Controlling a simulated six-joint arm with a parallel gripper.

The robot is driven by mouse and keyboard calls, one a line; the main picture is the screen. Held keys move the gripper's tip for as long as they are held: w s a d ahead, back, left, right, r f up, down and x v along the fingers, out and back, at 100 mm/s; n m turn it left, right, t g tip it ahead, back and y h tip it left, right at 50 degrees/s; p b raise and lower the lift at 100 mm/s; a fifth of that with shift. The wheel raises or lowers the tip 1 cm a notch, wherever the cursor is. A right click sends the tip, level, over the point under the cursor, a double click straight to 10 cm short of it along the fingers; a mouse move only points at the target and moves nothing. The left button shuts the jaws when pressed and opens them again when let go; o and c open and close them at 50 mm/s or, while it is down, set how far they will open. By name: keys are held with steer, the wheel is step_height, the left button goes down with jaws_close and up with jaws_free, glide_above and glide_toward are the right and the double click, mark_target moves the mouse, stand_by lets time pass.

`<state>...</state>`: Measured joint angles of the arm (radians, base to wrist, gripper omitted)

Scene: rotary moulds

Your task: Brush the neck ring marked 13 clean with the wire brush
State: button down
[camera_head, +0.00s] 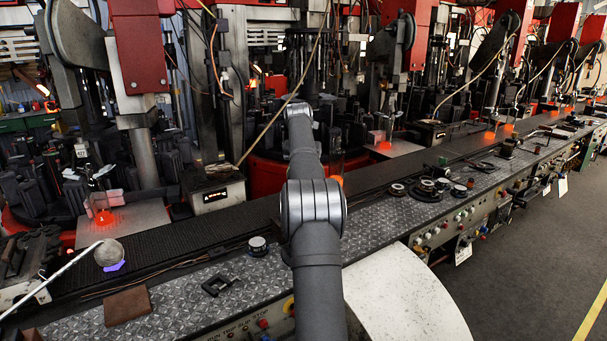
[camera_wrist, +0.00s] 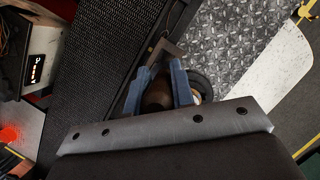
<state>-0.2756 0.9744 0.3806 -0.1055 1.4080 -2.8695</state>
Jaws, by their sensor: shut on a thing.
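My gripper (camera_wrist: 158,88) shows in the wrist view, with its two blue-grey fingers closed on a dark brown piece (camera_wrist: 157,97), which looks like the handle of the wire brush. The bristles cannot be made out. A round dark ring (camera_wrist: 206,82) lies partly hidden behind the right finger, over the metal plate. In the head view my arm hides the gripper and what it holds. Several dark round rings (camera_head: 427,187) lie on the plate to the right of my arm. A small round part (camera_head: 258,245) sits to the left of it. No number 13 is readable.
The chequered metal bench (camera_head: 185,287) runs beside a black conveyor (camera_head: 150,258). Red machines with hoses stand behind. A white curved panel (camera_head: 400,300) lies in front.

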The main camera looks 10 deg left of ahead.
steer(key=s+d+r, duration=0.2)
steer(key=s+d, duration=0.2)
steer(key=s, duration=0.9)
steer(key=shift+d+f, duration=0.7)
steer(key=shift+f, duration=3.5)
step_height(320, 180, up, 8)
steer(key=s+a, duration=0.1)
steer(key=shift+a, duration=0.4)
